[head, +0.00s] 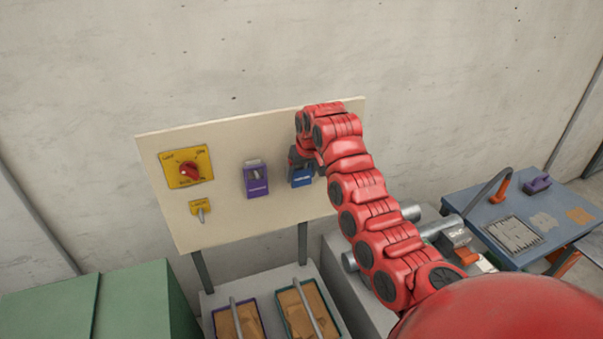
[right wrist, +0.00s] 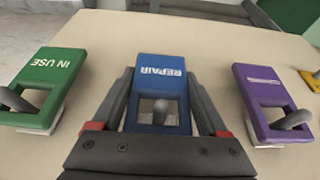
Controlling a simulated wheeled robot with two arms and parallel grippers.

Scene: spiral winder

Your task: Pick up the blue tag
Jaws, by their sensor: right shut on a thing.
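The blue tag (right wrist: 160,75) is marked REPAIR and has a square window with a peg (right wrist: 161,110) showing in it. In the right wrist view it lies between the two dark fingers of my right gripper (right wrist: 160,85), which are shut on its sides. In the head view the blue tag (head: 302,178) is at the right part of the cream board, with my right gripper (head: 303,165) over its upper part. I cannot tell whether the tag still rests against the board. My left gripper is not in view.
A green IN USE tag (right wrist: 50,75) and a purple tag (right wrist: 265,85) hang on pegs on either side. The cream board (head: 230,220) also bears a yellow rotary switch (head: 187,169) and a small lever switch (head: 200,209). A blue table (head: 480,205) stands at right.

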